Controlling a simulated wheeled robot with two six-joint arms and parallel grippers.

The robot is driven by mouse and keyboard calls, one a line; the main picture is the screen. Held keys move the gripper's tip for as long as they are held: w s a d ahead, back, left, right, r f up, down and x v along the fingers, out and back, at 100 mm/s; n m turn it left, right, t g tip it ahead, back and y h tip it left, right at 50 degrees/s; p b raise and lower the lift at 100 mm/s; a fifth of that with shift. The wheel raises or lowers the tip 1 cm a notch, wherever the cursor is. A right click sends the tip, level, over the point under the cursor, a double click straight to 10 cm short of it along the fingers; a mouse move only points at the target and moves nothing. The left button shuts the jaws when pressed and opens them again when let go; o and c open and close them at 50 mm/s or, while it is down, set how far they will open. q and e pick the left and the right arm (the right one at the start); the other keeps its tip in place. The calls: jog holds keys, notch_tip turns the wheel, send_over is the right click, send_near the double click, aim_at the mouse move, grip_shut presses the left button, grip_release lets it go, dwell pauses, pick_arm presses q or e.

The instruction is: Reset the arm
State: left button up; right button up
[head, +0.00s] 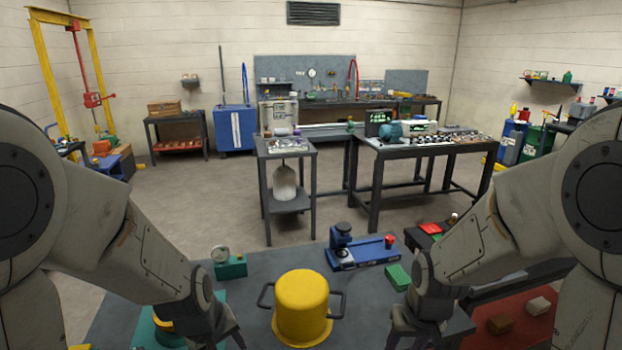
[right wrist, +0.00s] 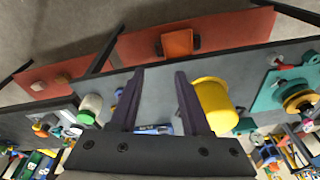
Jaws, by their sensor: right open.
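My left gripper (head: 215,338) hangs at the bottom of the head view, left of a yellow motor housing. Its fingers look spread, with the tips near the picture's lower edge. My right gripper (head: 418,335) hangs to the right of the housing. In the right wrist view its two fingers (right wrist: 157,100) stand apart with nothing held between them. The yellow housing (head: 302,305) stands upright on the grey table (head: 262,262), with dark handles at its sides. It also shows beside the right gripper's finger in the right wrist view (right wrist: 214,106).
A teal fixture with a yellow part (head: 160,325) is partly hidden behind my left gripper. A teal gauge block (head: 230,266), a blue fixture (head: 360,252) and a green block (head: 397,277) sit on the table. A red surface (head: 512,325) lies at right.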

pick_arm(q)
jog(key=s+a+r+m, duration=0.1)
jog(key=s+a+m, duration=0.25)
jog(key=m, duration=0.35)
jog(key=s+d+r+m+g, duration=0.1)
jog(key=s+d+r+m, duration=0.2)
jog(key=s+d, duration=0.4)
jog(key=s+d+r+m+g, duration=0.2)
jog(key=s+d+r+m, duration=0.1)
jog(key=s+d, duration=0.4)
jog(key=shift+d+m, duration=0.2)
jog(key=shift+m, duration=0.3)
pick_arm(e)
jog(key=s+a+r+n+g, duration=0.1)
jog(key=s+a+r+n, duration=0.2)
jog(key=s+a, duration=0.3)
jog(key=s+a+r+n+g, duration=0.1)
jog(key=s+a+r+n, duration=0.2)
jog(key=s+a, duration=0.3)
jog(key=s+n, duration=0.1)
jog(key=s, duration=0.4)
jog(key=shift+a+r+n+y, duration=0.3)
jog(key=shift+n, duration=0.1)
pick_arm(q)
jog(key=shift+r, duration=0.1)
pick_arm(e)
jog(key=shift+s, duration=0.1)
